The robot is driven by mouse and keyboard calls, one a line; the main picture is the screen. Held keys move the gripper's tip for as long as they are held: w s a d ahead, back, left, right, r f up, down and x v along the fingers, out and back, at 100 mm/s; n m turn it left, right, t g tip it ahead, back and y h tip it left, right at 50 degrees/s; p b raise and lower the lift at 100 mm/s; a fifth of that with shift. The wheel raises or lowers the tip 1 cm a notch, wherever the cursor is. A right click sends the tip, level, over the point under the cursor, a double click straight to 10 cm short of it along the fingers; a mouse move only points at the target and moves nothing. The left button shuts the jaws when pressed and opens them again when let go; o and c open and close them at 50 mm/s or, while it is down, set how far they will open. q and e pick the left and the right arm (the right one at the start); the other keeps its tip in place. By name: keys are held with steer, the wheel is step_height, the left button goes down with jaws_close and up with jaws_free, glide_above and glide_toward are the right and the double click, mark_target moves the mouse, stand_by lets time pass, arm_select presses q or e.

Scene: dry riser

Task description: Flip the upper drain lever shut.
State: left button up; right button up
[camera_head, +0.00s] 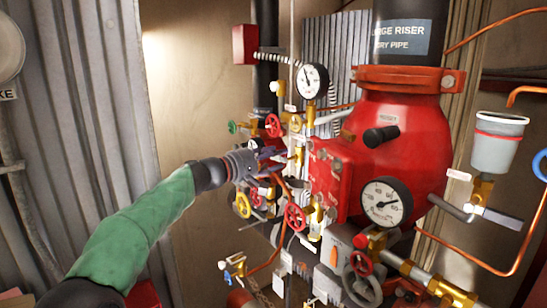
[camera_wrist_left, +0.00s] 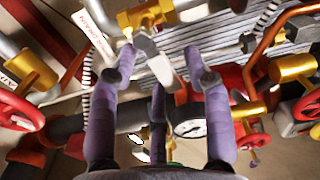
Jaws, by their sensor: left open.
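In the wrist view a pale grey lever (camera_wrist_left: 156,62) runs from a brass valve (camera_wrist_left: 146,15) down into the space between my left fingers. I cannot tell for sure that it is the upper drain lever. My left gripper (camera_wrist_left: 165,70) is open, with one purple finger on each side of the lever; contact is not clear. In the head view my left gripper (camera_head: 272,158) is in among the crowded valves left of the red riser body, and it hides part of the pipework there. My right gripper is not in view.
The red riser body (camera_head: 405,135) stands right of the gripper, with a gauge (camera_head: 386,203) on its front. Another gauge (camera_head: 312,81) is above. Corrugated wall (camera_head: 85,110) stands at left.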

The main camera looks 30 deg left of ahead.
arm_select(q)
jaws_close()
steer(key=shift+r+m+b, duration=0.25)
steer(key=shift+m+b, duration=0.55)
steer(key=shift+b, duration=0.25)
jaws_free()
steer(key=v, duration=1.2)
steer(key=shift+f, duration=0.1)
